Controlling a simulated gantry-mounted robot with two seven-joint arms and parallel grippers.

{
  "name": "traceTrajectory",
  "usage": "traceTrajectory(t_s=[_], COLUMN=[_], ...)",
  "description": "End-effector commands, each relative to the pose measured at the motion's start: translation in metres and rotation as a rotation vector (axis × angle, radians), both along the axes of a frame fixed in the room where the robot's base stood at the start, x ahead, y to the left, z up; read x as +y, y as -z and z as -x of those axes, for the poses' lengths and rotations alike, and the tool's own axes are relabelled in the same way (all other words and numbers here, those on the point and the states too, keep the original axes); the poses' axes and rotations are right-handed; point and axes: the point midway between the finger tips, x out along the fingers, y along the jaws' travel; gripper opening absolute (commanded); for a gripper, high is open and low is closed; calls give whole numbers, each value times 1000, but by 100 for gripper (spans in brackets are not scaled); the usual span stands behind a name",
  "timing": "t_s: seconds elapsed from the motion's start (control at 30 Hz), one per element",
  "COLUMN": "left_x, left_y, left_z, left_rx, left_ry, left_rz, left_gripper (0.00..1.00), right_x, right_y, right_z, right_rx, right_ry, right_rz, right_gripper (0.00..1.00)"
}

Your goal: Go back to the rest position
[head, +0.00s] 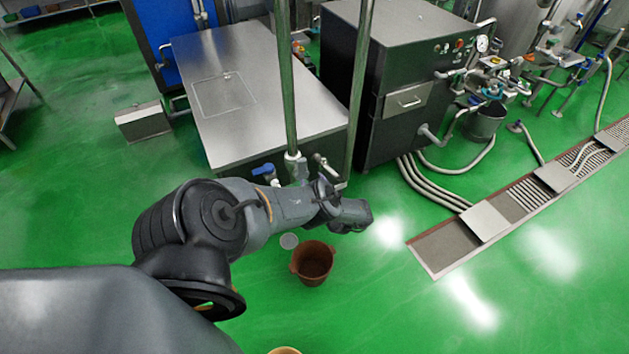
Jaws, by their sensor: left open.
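My left arm reaches in from the lower left, and my left gripper (352,216) is at its end, over the floor in front of the steel machine. The gripper is small and dark here, with its jaws open, and I see nothing held in it. A brown bucket (313,264) with side handles stands upright on the green floor, just below and left of the gripper in the picture, apart from it. My right gripper is not in view.
A steel-topped machine (262,125) with a blue-handled valve (264,170) and vertical pipes stands close behind my left arm. A dark steel cabinet (405,75) is behind to the right. A floor drain (447,246) runs at right. The front right floor is clear.

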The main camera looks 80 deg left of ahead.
Motion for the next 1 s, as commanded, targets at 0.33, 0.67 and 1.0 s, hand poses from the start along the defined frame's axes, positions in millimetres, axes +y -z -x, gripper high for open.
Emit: traceTrajectory(t_s=[0.33, 0.67, 1.0], left_x=[-8, -8, -64], left_y=[0, 2, 74], left_z=[-3, 2, 109], left_rx=[1, 11, 188], left_ry=[-1, 0, -12], left_rz=[-1, 0, 127], left_gripper=[66, 66, 66], right_x=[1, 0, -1], right_y=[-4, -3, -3], right_z=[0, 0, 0], right_rx=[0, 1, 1], right_ry=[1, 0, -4], right_rz=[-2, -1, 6], right_gripper=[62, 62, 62])
